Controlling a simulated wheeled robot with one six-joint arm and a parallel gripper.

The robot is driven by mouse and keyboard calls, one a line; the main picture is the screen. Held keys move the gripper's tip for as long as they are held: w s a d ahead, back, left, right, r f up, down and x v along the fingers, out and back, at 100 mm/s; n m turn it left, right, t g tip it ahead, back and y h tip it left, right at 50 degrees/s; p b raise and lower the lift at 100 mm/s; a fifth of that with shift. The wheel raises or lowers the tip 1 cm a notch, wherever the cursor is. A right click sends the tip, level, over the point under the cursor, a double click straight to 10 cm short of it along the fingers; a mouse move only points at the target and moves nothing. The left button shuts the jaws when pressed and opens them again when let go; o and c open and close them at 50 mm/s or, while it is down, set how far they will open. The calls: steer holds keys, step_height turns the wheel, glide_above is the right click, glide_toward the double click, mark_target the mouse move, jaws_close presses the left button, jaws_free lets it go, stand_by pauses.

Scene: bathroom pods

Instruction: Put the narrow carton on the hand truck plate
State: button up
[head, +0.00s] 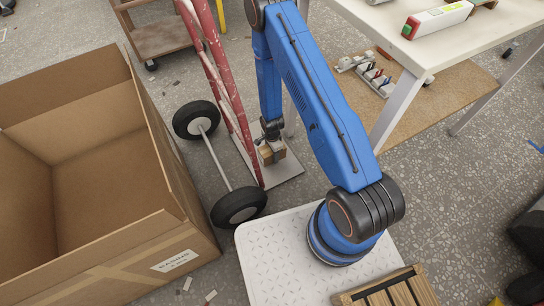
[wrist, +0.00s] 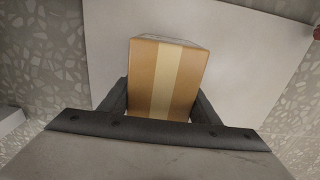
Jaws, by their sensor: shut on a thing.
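The narrow carton (wrist: 144,78) is a small brown box with a pale tape strip down its middle. My gripper (wrist: 160,108) is shut on it, with one dark finger on each side. In the head view the carton (head: 270,153) shows low between the fingers of my gripper (head: 270,140), over the hand truck plate (head: 287,166). The plate is a flat pale sheet at the foot of the red hand truck (head: 226,90). In the wrist view the plate (wrist: 230,60) lies behind and under the carton. I cannot tell whether the carton touches the plate.
A large open cardboard box (head: 100,190) stands at the left, beside the hand truck's black wheels (head: 239,207). A white table (head: 470,40) stands at the right, with a power strip (head: 375,77) on the brown mat below. A wooden crate (head: 390,290) is at the bottom.

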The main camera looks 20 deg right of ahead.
steer(key=shift+f, duration=1.3)
steer(key=shift+f, duration=0.15)
steer(key=o, duration=1.4)
